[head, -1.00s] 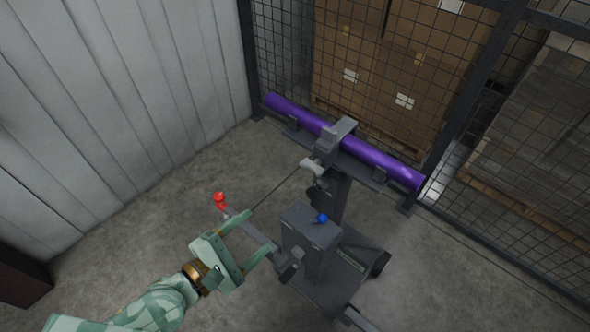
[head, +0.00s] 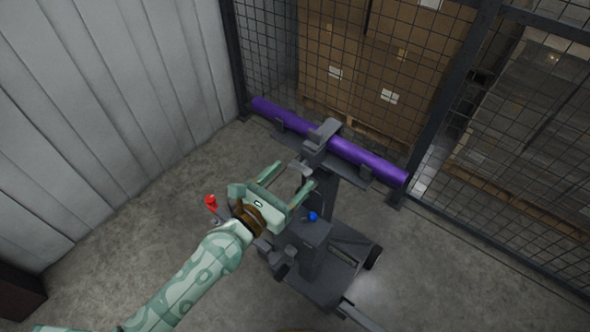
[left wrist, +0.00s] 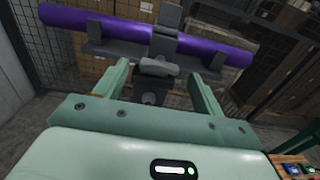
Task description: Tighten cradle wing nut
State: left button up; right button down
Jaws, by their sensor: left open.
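The wing nut (head: 299,168), a pale grey piece, sits on the front of the dark clamp of a cradle (head: 284,140). The cradle carries a purple tube (head: 365,157). My left gripper (head: 294,176) is open, its two green fingers pointing up toward the wing nut. In the left wrist view the wing nut (left wrist: 158,67) shows between the finger ends, with the purple tube (left wrist: 95,23) behind. I cannot tell whether the fingers touch the nut. My right gripper is not in view.
The wheeled stand (head: 325,275) holds a box with a blue knob (head: 312,216). A red handle (head: 211,202) is close beside my left wrist. Wire mesh (head: 270,55) and cartons (head: 385,50) are behind the tube. A ribbed wall (head: 110,120) stands left.

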aim_at(302, 167)
pick_arm(q)
jog(key=shift+x, duration=1.25)
jog(key=c, duration=1)
